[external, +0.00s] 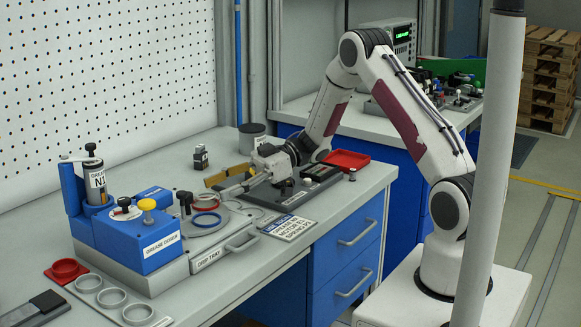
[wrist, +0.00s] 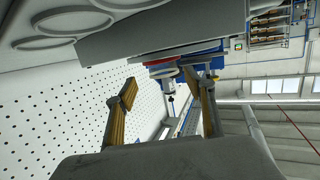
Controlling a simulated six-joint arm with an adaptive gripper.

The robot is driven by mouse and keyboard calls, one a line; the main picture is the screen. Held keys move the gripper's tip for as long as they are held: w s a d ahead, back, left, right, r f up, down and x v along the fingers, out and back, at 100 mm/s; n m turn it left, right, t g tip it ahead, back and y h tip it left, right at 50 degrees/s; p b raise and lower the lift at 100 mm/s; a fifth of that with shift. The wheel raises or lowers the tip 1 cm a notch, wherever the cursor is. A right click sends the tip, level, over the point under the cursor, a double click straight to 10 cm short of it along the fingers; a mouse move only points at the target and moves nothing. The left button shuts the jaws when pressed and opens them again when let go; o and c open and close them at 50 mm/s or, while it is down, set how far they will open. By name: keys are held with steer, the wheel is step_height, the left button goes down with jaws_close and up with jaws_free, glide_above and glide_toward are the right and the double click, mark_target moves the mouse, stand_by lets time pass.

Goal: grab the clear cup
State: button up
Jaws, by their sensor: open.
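I cannot make out a clear cup in either view. Beyond the fingers, small red, white and blue parts show, partly hidden and too small to name.
A red ring holder (external: 66,270) and several metal rings (external: 112,298) lie at the front left. A dark plate (external: 300,190) and red bin (external: 345,160) sit to the right.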

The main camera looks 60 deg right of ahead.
mark_target(196, 198)
steer(key=shift+a, duration=0.1)
steer(key=shift+s+x, duration=0.15)
steer(key=shift+x, duration=0.75)
steer(key=shift+s+x, duration=0.2)
steer(key=shift+x, duration=1.5)
steer(key=shift+r, duration=0.1)
steer(key=c, duration=0.9)
